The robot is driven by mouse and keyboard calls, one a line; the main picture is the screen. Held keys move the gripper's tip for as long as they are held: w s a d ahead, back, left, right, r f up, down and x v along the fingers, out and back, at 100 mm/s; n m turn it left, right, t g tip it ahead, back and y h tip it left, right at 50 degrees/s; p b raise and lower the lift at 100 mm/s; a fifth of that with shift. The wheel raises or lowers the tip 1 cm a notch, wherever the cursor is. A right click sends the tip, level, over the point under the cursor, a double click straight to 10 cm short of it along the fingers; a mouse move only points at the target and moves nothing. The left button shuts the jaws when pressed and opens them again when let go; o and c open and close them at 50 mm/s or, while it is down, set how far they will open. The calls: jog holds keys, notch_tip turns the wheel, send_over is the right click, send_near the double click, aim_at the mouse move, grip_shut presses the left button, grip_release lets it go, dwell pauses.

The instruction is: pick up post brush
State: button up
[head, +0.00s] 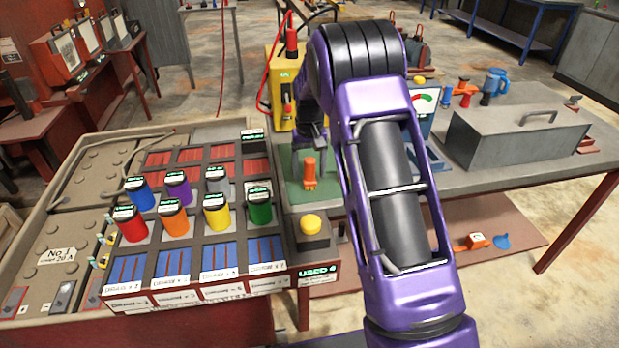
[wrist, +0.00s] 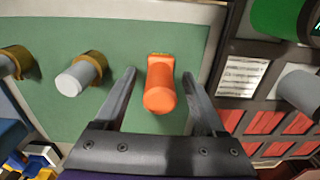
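The post brush, which I take to be the small orange upright piece (head: 309,169) with a yellowish base, stands on a green mat (head: 293,190) in the head view. In the wrist view the orange piece (wrist: 160,88) is seen from above, between the fingers of my gripper (wrist: 159,73). The fingers are open, with visible gaps on both sides of it. In the head view my gripper (head: 312,130) is just above and behind the orange piece; its fingers are hard to make out.
Two grey-topped pieces with brassy parts (wrist: 82,75) stand left of the orange piece in the wrist view. A rack of coloured cylinders (head: 172,218) is left of the mat in the head view. A yellow button (head: 310,224) and a grey toolbox (head: 515,138) are nearby.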

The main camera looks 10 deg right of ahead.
grip_shut()
